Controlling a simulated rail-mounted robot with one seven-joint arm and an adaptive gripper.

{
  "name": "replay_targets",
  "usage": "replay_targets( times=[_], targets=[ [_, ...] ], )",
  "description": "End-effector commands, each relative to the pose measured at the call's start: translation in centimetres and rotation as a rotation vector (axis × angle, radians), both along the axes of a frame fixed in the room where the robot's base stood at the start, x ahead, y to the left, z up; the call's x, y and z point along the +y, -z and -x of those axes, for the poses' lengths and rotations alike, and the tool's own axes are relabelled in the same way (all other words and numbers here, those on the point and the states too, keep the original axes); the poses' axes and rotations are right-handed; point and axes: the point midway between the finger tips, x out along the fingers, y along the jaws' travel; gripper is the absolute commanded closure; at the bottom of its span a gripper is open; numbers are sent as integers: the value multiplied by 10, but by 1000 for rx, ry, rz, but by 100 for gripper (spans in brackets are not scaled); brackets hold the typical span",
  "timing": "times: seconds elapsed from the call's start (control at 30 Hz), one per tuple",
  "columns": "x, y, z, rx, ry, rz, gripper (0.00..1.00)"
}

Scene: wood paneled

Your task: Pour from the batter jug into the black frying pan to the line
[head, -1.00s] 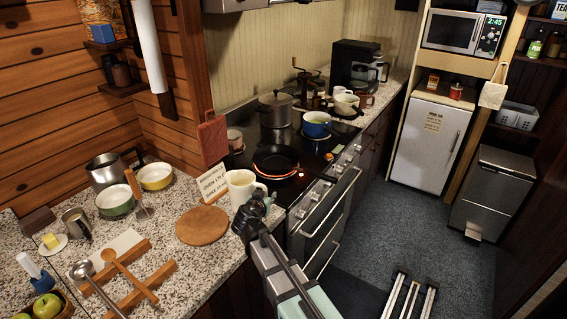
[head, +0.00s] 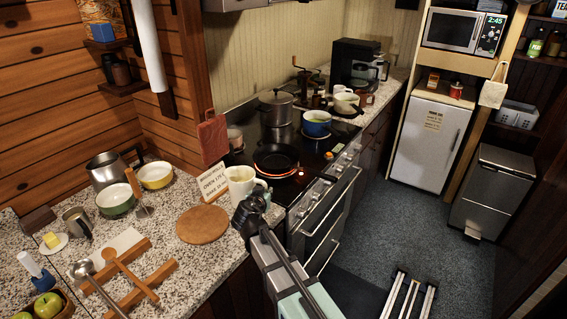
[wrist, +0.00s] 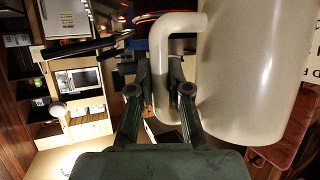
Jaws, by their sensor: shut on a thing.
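The batter jug (head: 238,191) is cream-coloured and roughly upright at the counter's right end, in front of the stove. My gripper (head: 258,196) is shut on the jug's handle. In the wrist view the fingers of my gripper (wrist: 160,88) close around the jug handle (wrist: 160,60), with the jug body (wrist: 240,70) to the right. The black frying pan (head: 275,155) sits on the nearest visible burner, which glows orange, just beyond the jug. I cannot make out a fill line or any batter in the pan. Whether the jug touches the counter is unclear.
A lettered card (head: 212,181) stands left of the jug, and a round wooden board (head: 203,224) lies before it. A blue pot (head: 316,123) and a lidded grey pot (head: 276,108) stand farther back on the stove. A red board (head: 213,138) stands beside the stove.

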Motion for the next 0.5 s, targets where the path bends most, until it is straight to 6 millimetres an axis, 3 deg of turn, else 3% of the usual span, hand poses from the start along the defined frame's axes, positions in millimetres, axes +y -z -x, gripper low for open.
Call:
replay_targets(
  times=[0.5],
  targets=[
    [0, -36, 0, -1, -1, -1, 100]
  ],
)
